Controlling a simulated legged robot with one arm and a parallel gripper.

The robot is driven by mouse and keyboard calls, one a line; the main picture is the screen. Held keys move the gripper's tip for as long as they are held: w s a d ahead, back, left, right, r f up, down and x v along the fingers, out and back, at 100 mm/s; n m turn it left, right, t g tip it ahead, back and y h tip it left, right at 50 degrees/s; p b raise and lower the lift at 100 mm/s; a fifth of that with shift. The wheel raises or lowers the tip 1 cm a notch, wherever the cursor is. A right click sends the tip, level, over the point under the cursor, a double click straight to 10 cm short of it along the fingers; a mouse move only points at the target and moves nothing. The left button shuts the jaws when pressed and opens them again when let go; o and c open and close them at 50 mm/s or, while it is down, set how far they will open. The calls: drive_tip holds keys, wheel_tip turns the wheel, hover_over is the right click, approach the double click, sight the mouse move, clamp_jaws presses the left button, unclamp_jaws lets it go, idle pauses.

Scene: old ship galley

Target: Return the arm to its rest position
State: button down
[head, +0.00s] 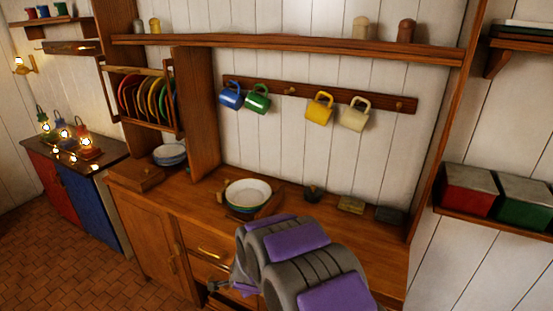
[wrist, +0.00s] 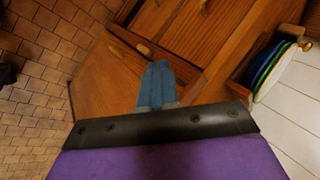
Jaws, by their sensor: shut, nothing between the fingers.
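My arm, grey with purple panels, rises from the bottom of the head view in front of the wooden counter. My gripper (head: 226,288) is small and partly hidden at the arm's lower left, in front of the drawers. In the wrist view, my gripper (wrist: 158,68) shows as blue-grey fingers close together beyond a dark bar. The fingers are shut and hold nothing. Behind them is brown woodwork.
The counter (head: 215,195) carries a stack of bowls (head: 248,193) and small items. Mugs (head: 319,108) hang above it. Plates stand in a rack (head: 178,100). Lanterns (head: 86,138) stand on the far-left cabinet. The tiled floor (head: 50,235) at left looks clear.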

drive_tip(key=s+d+r+n+g, duration=0.2)
drive_tip(key=s+d+r+n, duration=0.2)
drive_tip(key=s+d+r, duration=0.35)
drive_tip(key=s+d+r+n+g, duration=0.2)
drive_tip(key=s+d+r+n, duration=0.25)
drive_tip(key=s+r, duration=0.45)
drive_tip(key=s+d+r+n+g, duration=0.1)
drive_tip(key=s+d, duration=0.3)
drive_tip(key=s, duration=0.4)
drive_tip(key=s+d+r+n+g+h, duration=0.1)
drive_tip(key=s+d, duration=0.3)
drive_tip(key=s, duration=0.4)
drive_tip(key=s+d+r+n+g+h, duration=0.1)
drive_tip(key=s+d+r+g, duration=0.1)
drive_tip(key=s+d, duration=0.3)
drive_tip(key=s, duration=0.3)
drive_tip(key=shift+r, duration=0.15)
